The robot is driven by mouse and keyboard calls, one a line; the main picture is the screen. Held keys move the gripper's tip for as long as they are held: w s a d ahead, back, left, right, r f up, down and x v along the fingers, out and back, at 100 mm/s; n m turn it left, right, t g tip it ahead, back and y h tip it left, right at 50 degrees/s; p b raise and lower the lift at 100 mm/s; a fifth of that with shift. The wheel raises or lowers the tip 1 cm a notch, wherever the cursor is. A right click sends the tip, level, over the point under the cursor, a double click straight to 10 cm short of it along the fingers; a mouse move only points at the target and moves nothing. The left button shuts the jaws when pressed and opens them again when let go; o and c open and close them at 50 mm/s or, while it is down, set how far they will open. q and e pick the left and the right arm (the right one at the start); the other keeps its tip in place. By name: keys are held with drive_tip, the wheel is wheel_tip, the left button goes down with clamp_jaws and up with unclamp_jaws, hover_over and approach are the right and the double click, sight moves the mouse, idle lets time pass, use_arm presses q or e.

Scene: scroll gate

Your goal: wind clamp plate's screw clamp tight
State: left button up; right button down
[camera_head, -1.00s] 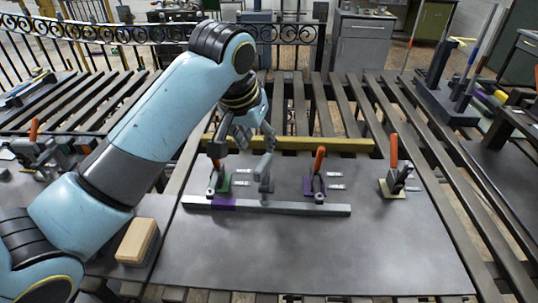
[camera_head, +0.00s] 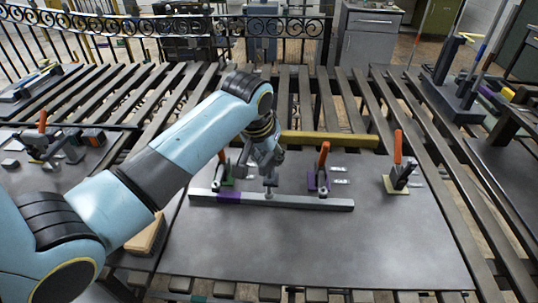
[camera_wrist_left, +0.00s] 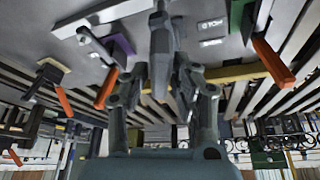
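The clamp plate (camera_head: 320,245) is a wide dark grey sheet on the slatted bench. The grey screw clamp (camera_head: 268,182) stands upright on it behind a long light bar (camera_head: 300,202) with a purple section. My left gripper (camera_head: 263,160) points down over the top of the screw clamp and hides part of it. In the left wrist view the clamp (camera_wrist_left: 161,45) rises between the two spread fingers (camera_wrist_left: 163,85); whether either finger touches it is not clear. My right gripper is not in view.
A yellow bar (camera_head: 330,140) runs behind. A wooden block (camera_head: 147,238) lies at left under my arm. The plate's front is clear.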

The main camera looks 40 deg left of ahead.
use_arm(q)
clamp_jaws()
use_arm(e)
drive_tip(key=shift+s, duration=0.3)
use_arm(q)
drive_tip(key=shift+m, duration=0.4)
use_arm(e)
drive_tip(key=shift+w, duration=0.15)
